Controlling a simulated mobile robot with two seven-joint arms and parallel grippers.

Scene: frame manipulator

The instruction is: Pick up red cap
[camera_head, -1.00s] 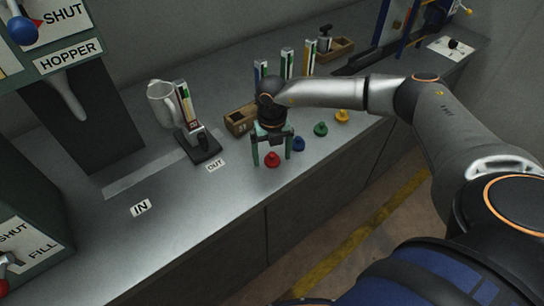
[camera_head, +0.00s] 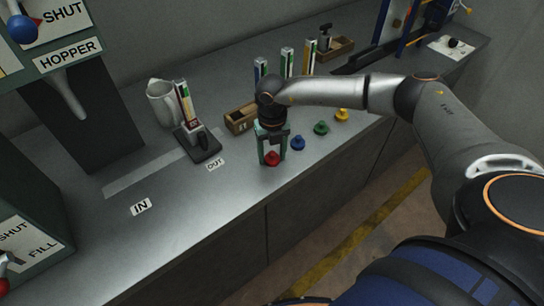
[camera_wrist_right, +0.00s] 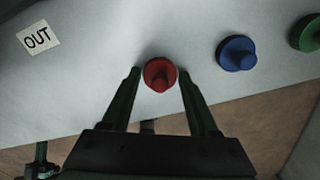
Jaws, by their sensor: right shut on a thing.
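The red cap (camera_head: 272,158) stands on the grey counter near its front edge, at the left end of a row of coloured caps. My right gripper (camera_head: 271,157) points down over it, with one finger on each side, and is shut on it. In the right wrist view the red cap (camera_wrist_right: 160,74) sits between the fingertips of my right gripper (camera_wrist_right: 160,76). The cap looks to be still at counter height. My left gripper does not show.
Blue (camera_head: 298,142), green (camera_head: 321,128) and yellow (camera_head: 341,115) caps stand to the right along the counter. A wooden box (camera_head: 240,119) is behind the gripper. A black stand (camera_head: 200,145) and white jug (camera_head: 163,103) are left.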

